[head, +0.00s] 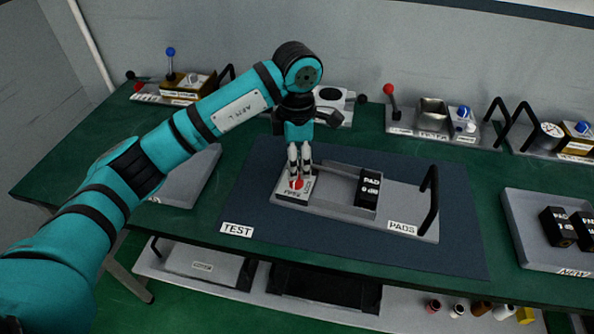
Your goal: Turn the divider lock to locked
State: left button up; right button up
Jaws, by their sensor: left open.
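My left gripper (299,174) points down over the red knob, fingers open with a small gap. The fingertips cover part of the knob, and I cannot tell whether they touch it. A black PAD block (369,188) stands in the tray, beside a black handle (430,198). My right gripper is out of view.
The tray lies on a dark blue mat (255,205) marked TEST, on a green bench. Devices with levers (391,102) line the back. A grey tray of black blocks marked NEW (535,241) is at right. A shelf runs below.

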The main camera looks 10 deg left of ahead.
pick_arm(q)
notch_tip(320, 180, down, 4)
jog(key=shift+r+p, duration=0.15)
jog(key=shift+p, duration=0.15)
jog(key=shift+f, duration=0.4)
grip_shut()
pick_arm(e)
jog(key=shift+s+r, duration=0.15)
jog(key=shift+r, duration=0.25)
